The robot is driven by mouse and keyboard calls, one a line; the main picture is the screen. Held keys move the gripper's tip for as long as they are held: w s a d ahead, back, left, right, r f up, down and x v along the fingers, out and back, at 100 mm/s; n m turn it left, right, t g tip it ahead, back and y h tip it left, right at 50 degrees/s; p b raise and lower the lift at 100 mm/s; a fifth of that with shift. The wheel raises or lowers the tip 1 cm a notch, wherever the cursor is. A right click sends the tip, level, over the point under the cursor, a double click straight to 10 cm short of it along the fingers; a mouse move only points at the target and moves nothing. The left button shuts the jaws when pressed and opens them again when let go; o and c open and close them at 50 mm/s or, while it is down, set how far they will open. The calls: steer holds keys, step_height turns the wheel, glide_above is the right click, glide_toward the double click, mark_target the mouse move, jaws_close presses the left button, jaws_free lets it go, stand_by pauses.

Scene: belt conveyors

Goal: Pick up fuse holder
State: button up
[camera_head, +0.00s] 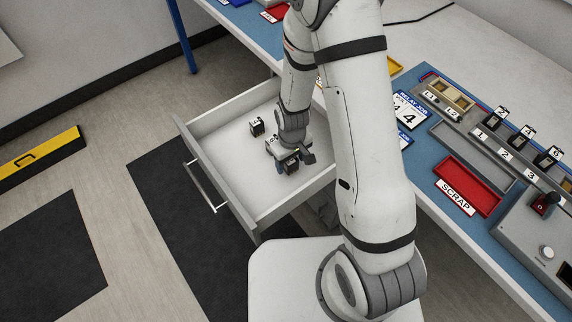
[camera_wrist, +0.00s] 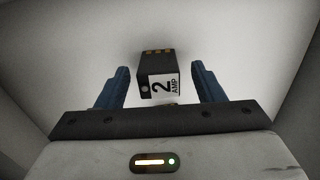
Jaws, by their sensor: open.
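A black fuse holder (camera_wrist: 157,74) with a white label reading "2 AMP" lies in the drawer, between the two blue fingers of my gripper (camera_wrist: 160,88) in the wrist view. My gripper is open, with a gap between each finger and the holder. In the head view my gripper (camera_head: 285,164) is low inside the open drawer, and a dark block shows beside its fingers. A second small black block with a light label (camera_head: 257,127) stands on the drawer floor to the left of my gripper.
The white drawer (camera_head: 222,189) is pulled out, its walls close around my gripper. The blue-topped bench on the right carries a red SCRAP tray (camera_head: 468,186), a grey numbered rack (camera_head: 505,152) and a control box (camera_head: 537,240).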

steer(key=shift+c, duration=0.3)
steer(key=c, duration=1)
step_height(320, 180, up, 10)
steer(key=shift+p, duration=0.6)
